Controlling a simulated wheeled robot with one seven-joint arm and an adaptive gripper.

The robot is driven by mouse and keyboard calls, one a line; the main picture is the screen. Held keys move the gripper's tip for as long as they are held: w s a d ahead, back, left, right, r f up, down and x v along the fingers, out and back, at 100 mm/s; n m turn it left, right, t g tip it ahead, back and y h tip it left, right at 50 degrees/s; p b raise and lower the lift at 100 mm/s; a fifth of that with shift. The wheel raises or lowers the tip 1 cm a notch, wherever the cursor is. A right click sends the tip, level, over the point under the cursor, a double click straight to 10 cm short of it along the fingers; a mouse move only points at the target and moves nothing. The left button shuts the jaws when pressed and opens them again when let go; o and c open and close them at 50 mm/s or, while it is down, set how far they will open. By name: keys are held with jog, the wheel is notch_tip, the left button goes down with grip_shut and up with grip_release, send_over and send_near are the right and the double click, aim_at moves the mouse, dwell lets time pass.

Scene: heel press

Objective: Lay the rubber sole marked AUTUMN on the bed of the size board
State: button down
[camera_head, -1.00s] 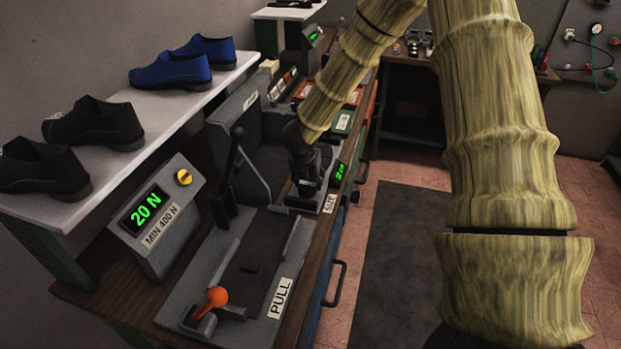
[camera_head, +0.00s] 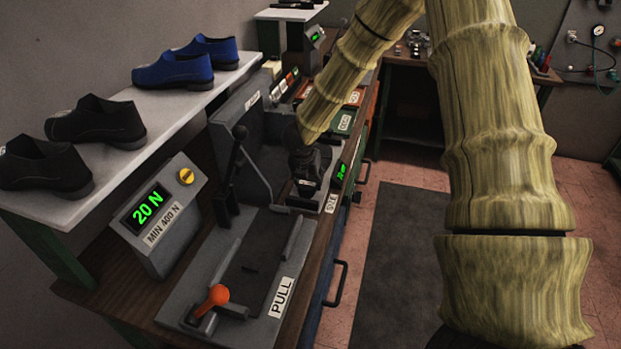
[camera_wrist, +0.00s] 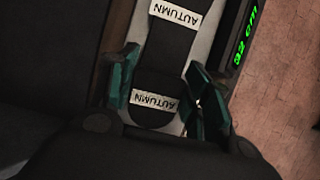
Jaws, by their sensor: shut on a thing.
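The dark rubber sole (camera_wrist: 160,78) lies between the teal fingers of my gripper (camera_wrist: 158,88) in the wrist view. My gripper is shut on it near its rounded end. Two white AUTUMN labels show along the dark strip, one between the fingers and one farther up. The size board (camera_wrist: 207,35) shows as a pale edge under and beside the sole, with a green readout at its right. I cannot tell whether the sole touches the bed. In the head view my gripper (camera_head: 308,168) is low over the size board (camera_head: 331,202), and the sole is mostly hidden there.
A press with a lever (camera_head: 236,165) and a grey box reading 20 N (camera_head: 160,215) stand left of my gripper. A grey fixture with an orange knob and a PULL label (camera_head: 281,297) is in front. Shoes (camera_head: 97,122) stand on a white shelf. Colored bins lie behind.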

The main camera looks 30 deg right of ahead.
jog(key=shift+w+a+f, duration=0.15)
jog(key=shift+a, duration=0.05)
jog(key=c, duration=1.1)
grip_release()
jog(key=o, duration=0.4)
jog(key=shift+w+a+f, duration=0.1)
jog(key=shift+w+f, duration=0.1)
jog(key=shift+c, duration=0.2)
jog(key=shift+o, duration=0.8)
jog(key=shift+w+f, duration=0.25)
jog(key=shift+w, duration=0.05)
jog(key=shift+s+d+r, duration=0.25)
jog(key=shift+s+d, duration=0.05)
jog(key=o, duration=0.5)
jog(key=shift+w+a+f, duration=0.1)
jog(key=shift+w, duration=0.05)
jog(key=shift+c, duration=0.2)
jog(key=shift+r, duration=0.25)
